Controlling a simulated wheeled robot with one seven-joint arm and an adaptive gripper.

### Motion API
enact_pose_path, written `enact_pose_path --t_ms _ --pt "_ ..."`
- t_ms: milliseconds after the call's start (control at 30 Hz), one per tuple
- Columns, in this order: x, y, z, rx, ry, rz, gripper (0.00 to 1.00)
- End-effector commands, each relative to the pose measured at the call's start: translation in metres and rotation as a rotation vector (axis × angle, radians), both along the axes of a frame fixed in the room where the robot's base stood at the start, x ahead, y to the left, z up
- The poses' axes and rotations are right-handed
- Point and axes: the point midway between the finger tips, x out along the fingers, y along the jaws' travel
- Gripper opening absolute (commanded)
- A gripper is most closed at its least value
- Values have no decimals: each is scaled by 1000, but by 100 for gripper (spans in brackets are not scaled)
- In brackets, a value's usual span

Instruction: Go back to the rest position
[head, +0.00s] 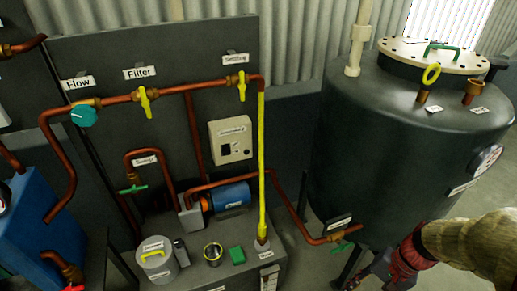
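My arm enters at the lower right, with a tan link and a dark red wrist part. My gripper (372,277) is a dark shape at the bottom edge, just below the outlet of the big dark green tank (385,125). Its fingers are partly cut off and too unclear to tell open from shut. I see nothing clearly held in it. I cannot tell whether it touches the tank or its leg.
Copper pipes with yellow valve handles (145,103) run along a grey panel (200,50). Floor (310,265) shows between bench and tank.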

Motion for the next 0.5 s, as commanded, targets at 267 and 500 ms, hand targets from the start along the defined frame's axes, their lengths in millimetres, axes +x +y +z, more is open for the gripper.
enact_pose_path --t_ms 267,500 --pt "-1 11 121 -401 -266 356 32" --pt "-1 58 215 -537 -567 561 32"
